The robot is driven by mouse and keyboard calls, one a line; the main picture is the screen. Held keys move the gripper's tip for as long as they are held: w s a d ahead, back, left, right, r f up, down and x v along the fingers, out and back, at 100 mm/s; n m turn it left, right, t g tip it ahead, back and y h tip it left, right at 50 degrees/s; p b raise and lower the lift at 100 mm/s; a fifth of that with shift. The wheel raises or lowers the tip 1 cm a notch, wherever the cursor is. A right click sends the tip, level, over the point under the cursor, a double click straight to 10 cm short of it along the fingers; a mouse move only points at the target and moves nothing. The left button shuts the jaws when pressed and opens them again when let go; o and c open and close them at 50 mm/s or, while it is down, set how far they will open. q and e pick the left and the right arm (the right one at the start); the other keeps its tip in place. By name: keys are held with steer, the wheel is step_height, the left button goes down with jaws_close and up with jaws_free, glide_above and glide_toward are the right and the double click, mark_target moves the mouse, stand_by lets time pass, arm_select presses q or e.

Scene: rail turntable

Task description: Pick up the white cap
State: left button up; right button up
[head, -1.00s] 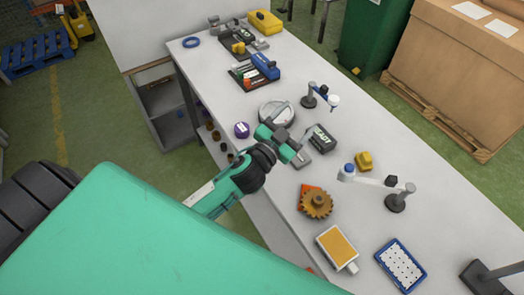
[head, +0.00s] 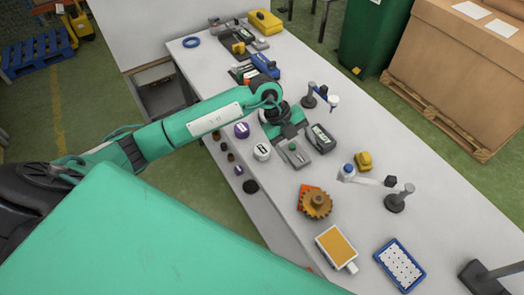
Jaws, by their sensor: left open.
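The white cap (head: 262,151) is a small round white piece with a dark mark on top. It lies near the table's left edge in the head view. My left gripper (head: 285,130) is open and points down over the table, just above and right of the cap in the picture, apart from it. The arm and gripper hide most of the round turntable plate behind them. My right gripper is not in view.
A purple cap (head: 241,130) lies left of the white cap. A grey device with a dark display (head: 321,138) stands to the right. Small dark pieces lie on a lower shelf.

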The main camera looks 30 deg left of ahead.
arm_select(q)
steer(key=w+a+n+y, duration=0.2)
steer(key=a+y, duration=0.4)
steer(key=a, duration=0.5)
steer(key=p, duration=0.3)
glide_above(262, 149)
steer(key=shift+n, duration=0.3)
step_height(262, 149, down, 8)
steer(key=shift+s+r, duration=0.1)
steer(key=shift+f+p, duration=0.2)
steer(key=shift+p, duration=0.15)
step_height(262, 149, down, 4)
steer(key=shift+r+p, duration=0.1)
steer(key=shift+p, duration=1.15)
steer(key=shift+f, duration=0.55)
steer(key=c, duration=1.1)
